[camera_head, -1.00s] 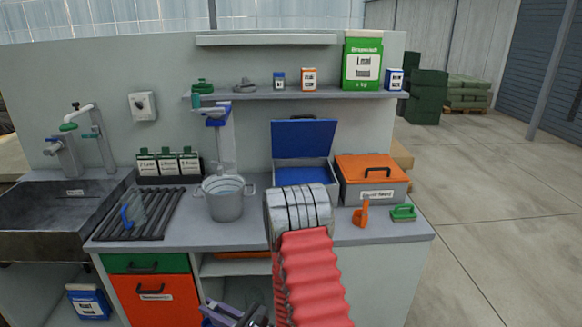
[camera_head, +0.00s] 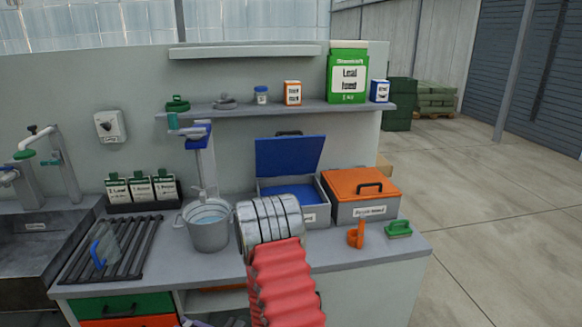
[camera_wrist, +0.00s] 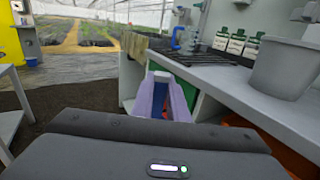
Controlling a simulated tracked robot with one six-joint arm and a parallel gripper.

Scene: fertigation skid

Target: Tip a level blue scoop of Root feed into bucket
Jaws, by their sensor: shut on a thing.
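The grey metal bucket (camera_head: 208,234) stands on the counter below a blue-topped dispenser column, with pale bluish liquid inside. It shows at the right of the wrist view (camera_wrist: 283,68). Behind my arm, a grey bin with its blue lid (camera_head: 288,156) raised stands open; its label is mostly hidden. My gripper (camera_wrist: 163,80) shows as lavender fingers, low beside the counter front.
A bin with a shut orange lid (camera_head: 361,183), an orange scoop (camera_head: 356,234) and a green-handled item (camera_head: 398,229) are at right. A drain rack (camera_head: 115,262) holds a clear, blue-handled vessel (camera_head: 103,250). Packets (camera_head: 141,189) stand behind it. A shelf (camera_head: 270,109) overhangs.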

